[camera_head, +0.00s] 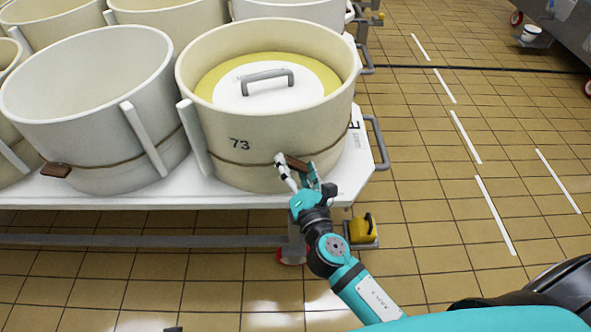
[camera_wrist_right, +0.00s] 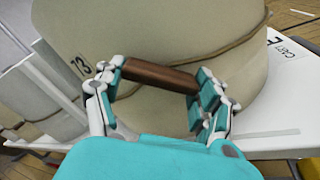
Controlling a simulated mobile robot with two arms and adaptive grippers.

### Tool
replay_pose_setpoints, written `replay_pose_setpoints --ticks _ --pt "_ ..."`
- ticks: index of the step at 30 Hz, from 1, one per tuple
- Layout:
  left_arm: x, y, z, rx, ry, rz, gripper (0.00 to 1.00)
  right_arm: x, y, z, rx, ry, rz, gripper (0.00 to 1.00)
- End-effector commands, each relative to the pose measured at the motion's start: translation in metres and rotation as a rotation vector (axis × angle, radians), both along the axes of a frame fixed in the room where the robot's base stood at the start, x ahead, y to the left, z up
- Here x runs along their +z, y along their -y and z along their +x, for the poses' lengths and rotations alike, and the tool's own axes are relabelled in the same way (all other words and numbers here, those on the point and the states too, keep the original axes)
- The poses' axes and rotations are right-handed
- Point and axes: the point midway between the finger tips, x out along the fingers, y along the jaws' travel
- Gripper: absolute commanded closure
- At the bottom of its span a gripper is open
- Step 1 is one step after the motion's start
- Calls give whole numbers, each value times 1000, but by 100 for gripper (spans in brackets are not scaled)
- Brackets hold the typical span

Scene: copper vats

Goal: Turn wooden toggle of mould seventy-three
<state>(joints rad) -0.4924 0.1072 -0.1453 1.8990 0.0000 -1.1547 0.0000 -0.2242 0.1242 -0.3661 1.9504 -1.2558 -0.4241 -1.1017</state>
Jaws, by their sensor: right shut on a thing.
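Mould 73 (camera_head: 231,163) is a cream tub on a white cart, with a yellowish content and a white lid with a grey handle inside. A brown cord runs around its lower wall. The wooden toggle (camera_wrist_right: 160,76) is a dark brown bar at the front of the mould, and it also shows in the head view (camera_head: 297,163). My right gripper (camera_wrist_right: 158,80) is shut on the toggle, with one finger at each end of the bar. It also shows in the head view (camera_head: 299,176). My left gripper is in neither view.
The white cart (camera_head: 341,183) has a grey side handle (camera_head: 377,143) at its right. An empty mould (camera_head: 82,75) with its own toggle (camera_head: 56,170) stands to the left, and more moulds stand behind. The tiled floor (camera_head: 440,220) at the right is mostly clear.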

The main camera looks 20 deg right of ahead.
Motion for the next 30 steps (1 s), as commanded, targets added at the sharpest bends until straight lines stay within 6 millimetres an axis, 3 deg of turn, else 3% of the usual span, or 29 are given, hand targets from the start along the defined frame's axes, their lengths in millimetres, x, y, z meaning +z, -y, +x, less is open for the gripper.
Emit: replay_pose_setpoints --ticks 15,30 --pt "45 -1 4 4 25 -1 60 -1 -1 -1 -3 4 485 61" --pt "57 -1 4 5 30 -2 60 1 -1 -1 -3 10 770 61"
